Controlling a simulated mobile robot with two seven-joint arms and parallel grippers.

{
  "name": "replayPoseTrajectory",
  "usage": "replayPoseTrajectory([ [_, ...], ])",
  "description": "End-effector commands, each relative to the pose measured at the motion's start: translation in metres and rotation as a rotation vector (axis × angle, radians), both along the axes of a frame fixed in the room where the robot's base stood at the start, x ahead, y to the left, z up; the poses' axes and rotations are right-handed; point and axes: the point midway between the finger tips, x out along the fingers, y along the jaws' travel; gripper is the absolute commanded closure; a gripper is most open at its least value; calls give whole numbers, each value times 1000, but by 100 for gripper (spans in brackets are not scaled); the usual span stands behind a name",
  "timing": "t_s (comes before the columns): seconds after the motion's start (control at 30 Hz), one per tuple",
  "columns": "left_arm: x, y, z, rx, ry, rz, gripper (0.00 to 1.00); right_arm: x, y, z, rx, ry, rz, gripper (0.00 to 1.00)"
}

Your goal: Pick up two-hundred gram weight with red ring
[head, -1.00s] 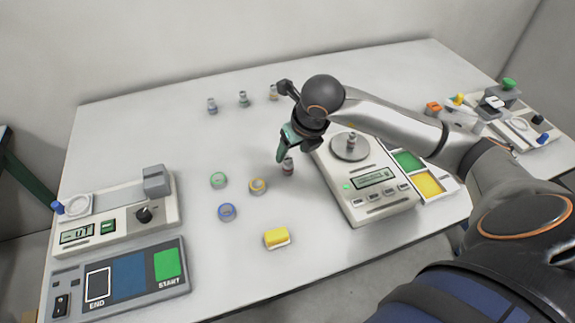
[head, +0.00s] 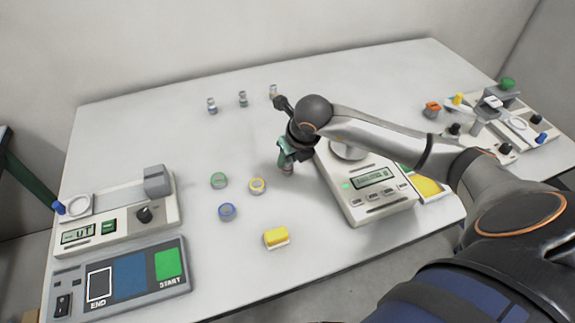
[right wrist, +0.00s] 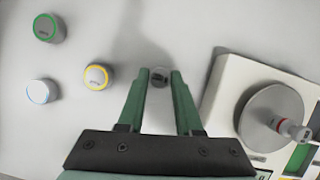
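My right gripper (head: 286,165) has green fingers and points down at the table just left of the middle scale. In the right wrist view the fingers (right wrist: 159,73) are apart, with a small grey weight (right wrist: 159,79) between their tips and a gap on each side. In the head view that weight (head: 287,171) stands on the table, partly covered by the fingers; its ring colour is unclear now.
The middle scale (head: 365,190) stands close to the right of my gripper. Green (head: 219,180), yellow (head: 257,186) and blue (head: 227,212) ringed round pieces lie to the left, with a yellow block (head: 276,238) in front.

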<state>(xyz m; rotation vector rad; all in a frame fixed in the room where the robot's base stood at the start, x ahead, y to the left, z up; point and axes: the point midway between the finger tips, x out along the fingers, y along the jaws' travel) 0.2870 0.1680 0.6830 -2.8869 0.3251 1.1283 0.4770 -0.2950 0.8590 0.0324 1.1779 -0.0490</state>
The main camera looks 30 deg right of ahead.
Motion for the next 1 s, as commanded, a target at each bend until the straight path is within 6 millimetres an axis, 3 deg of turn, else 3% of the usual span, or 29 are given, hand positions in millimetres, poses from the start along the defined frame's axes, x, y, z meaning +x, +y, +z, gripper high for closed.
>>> replayPoseTrajectory([
  [0.03,0,0,0,0,1,0,41,0,0,0,0,0,0,74],
  [0.27,0,0,-1,0,2,0,41,0,0,0,0,1,0,100],
  [1.0,-1,0,-2,0,2,1,41,0,0,7,1,-2,0,100],
])
